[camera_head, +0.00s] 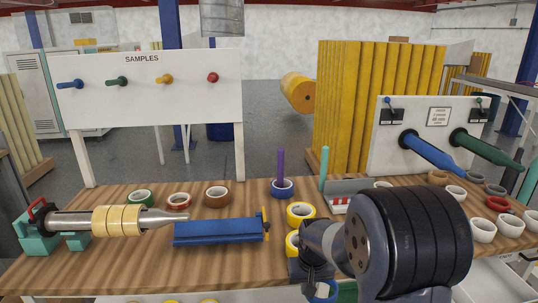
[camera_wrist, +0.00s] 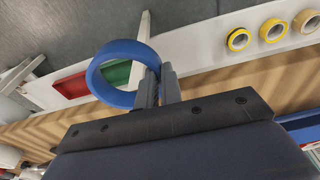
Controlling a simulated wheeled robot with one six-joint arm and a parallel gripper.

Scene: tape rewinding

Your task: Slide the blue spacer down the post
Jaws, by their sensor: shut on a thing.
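A blue ring, the spacer (camera_wrist: 101,85), is held at its wall between the two fingers of my gripper (camera_wrist: 160,78) in the wrist view. In the head view the ring (camera_head: 321,297) shows partly at the bottom edge, below my wrist. A purple post (camera_head: 281,166) stands upright on the bench, with a blue roll (camera_head: 283,189) around its base. A teal post (camera_head: 324,167) stands to its right, its foot partly hidden. The held ring is apart from both posts, nearer the front of the bench.
Yellow rolls (camera_head: 300,211) lie between my wrist and the purple post. A blue trough (camera_head: 218,232) and a metal spindle with yellow rolls (camera_head: 118,220) lie at left. Two horizontal pegs, blue (camera_head: 433,154) and green (camera_head: 486,148), stick out from the right panel.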

